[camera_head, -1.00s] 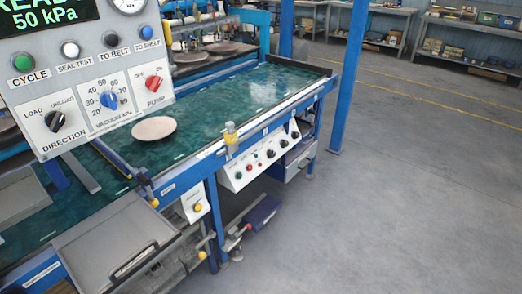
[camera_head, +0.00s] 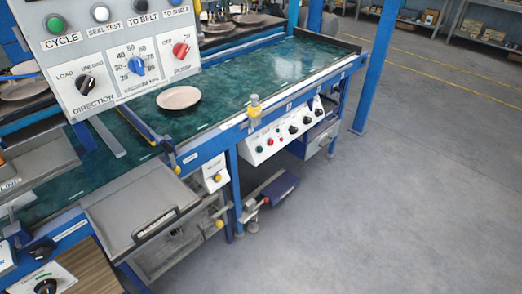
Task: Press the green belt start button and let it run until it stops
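A white control panel (camera_head: 282,138) hangs on the front of the blue belt frame. A small green button (camera_head: 259,149) sits near its left end, beside red ones and black knobs. Its lettering is too small to read. The green belt (camera_head: 245,92) carries one pale round plate (camera_head: 179,97). Another green button (camera_head: 55,24), labelled CYCLE, is on the large panel at the upper left. Neither of my grippers is in view.
The large grey panel (camera_head: 120,95) covers the upper left. A grey tray-like box (camera_head: 137,215) with a black handle stands at the lower left. A blue post (camera_head: 375,65) rises behind the belt's right end. The floor (camera_head: 410,210) at right is clear.

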